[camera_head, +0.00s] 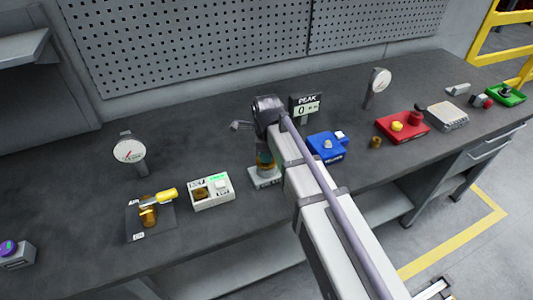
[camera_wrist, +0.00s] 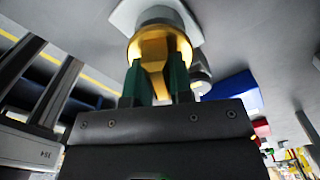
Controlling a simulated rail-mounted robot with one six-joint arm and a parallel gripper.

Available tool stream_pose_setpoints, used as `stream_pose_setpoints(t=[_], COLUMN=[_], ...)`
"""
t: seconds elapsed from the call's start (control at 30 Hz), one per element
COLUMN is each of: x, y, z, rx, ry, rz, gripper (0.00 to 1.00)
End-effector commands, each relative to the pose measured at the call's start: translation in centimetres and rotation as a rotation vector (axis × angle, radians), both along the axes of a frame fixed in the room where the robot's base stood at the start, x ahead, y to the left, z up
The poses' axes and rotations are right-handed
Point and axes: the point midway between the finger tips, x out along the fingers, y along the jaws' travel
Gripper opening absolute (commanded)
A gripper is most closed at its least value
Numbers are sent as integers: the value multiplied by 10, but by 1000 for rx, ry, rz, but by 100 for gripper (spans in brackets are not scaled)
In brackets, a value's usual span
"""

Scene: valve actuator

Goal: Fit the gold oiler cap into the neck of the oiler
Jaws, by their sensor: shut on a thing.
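The gold oiler cap (camera_wrist: 153,50) shows in the wrist view as a broad gold disc with a narrower grip. My gripper (camera_wrist: 156,78) is shut on that grip between its green fingers. The oiler (camera_wrist: 150,12) is directly beyond the cap, with a pale body on a light base. The cap's disc overlaps the oiler's end and hides the neck, so I cannot tell whether it touches or is seated. In the head view the oiler's white base (camera_head: 265,181) stands on the bench, amber showing above it, and my arm hides much of the top.
A white box (camera_head: 211,191) and a yellow-handled valve (camera_head: 149,211) stand left of the oiler. A blue box (camera_head: 327,147) is close on the right, with a small brass piece (camera_head: 376,142) and a red box (camera_head: 402,128) further right. A PEAK display (camera_head: 306,107) stands behind.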

Motion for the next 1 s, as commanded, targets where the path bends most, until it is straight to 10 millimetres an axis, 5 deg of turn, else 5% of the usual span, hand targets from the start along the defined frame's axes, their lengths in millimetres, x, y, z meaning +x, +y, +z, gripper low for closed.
stream_pose_setpoints(t=[0.53,0.57,0.6,0.87,1.0], x=[0,0,0,0,0], y=[0,0,0,0,0], z=[-15,-14,-13,-13,-13], rx=[0,0,0,0,0], ry=[0,0,0,0,0], rz=[0,0,0,0,0], gripper=[0,23,27,51,51])
